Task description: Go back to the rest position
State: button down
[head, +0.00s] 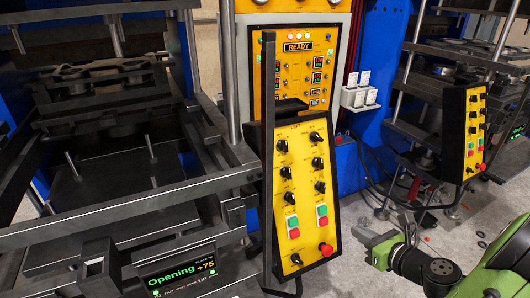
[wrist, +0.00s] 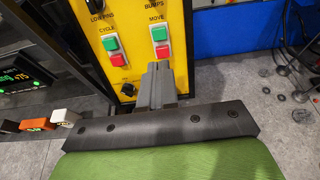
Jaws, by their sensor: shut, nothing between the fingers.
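My gripper (head: 372,244) is at the lower right in the head view, with my green and dark arm behind it. In the wrist view its grey fingers (wrist: 158,72) are together with nothing between them. They overlap the lower edge of the yellow left control panel (wrist: 130,25) near its green and red buttons. In the head view that panel (head: 302,215) stands left of my gripper. A gap shows between them there. Whether the fingertips touch anything cannot be told from the wrist view.
The left press (head: 110,215) has an open gap between its plates. Its display (head: 180,274) reads "Opening +75". A second control panel (head: 476,130) and press stand at the right. Cables (head: 405,185) lie behind my gripper. Grey floor (head: 350,280) with small dark discs shows around it.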

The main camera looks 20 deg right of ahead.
jog(key=w+a+r+n+g+y, duration=0.2)
jog(key=a+n+g, duration=0.6)
jog(key=a+n, duration=1.2)
jog(key=s+a+r+n+h, duration=0.1)
jog(key=s+a+r+n, duration=0.2)
jog(key=s+n, duration=0.4)
jog(key=s+a+r+n+h, duration=0.1)
jog(key=s+a+r+n, duration=0.2)
jog(key=s+n, duration=0.3)
jog(key=n, duration=0.2)
jog(key=shift+s+a+r+n, duration=0.25)
jog(key=shift+s+n, duration=0.05)
jog(key=shift+s, duration=0.05)
